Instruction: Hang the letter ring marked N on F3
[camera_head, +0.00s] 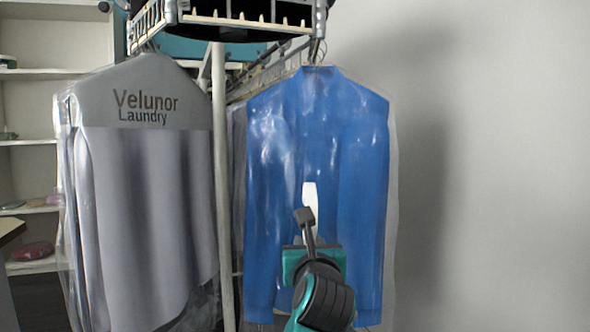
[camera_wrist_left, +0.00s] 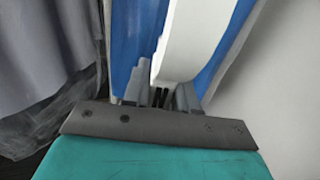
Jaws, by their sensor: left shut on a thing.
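A white curved piece (camera_head: 310,196), seen nearly edge-on, stands up from the fingertips of my left gripper (camera_head: 304,216). The left wrist view shows it as a large white arc (camera_wrist_left: 194,40) between the fingers (camera_wrist_left: 160,94). My left gripper is shut on this letter ring. No letter shows on it in either view. Gripper and ring are in front of the blue shirt (camera_head: 340,140) in its clear cover; the gap to the shirt cannot be told. No mark F3 is readable. My right gripper is not in view.
The overhead rail frame (camera_head: 270,22) with a row of pale pegs crosses the top. A grey bagged garment (camera_head: 145,190) marked "Velunor Laundry" hangs at left, next to a pale post (camera_head: 220,170). Shelves (camera_head: 35,140) stand far left. The wall side at right is clear.

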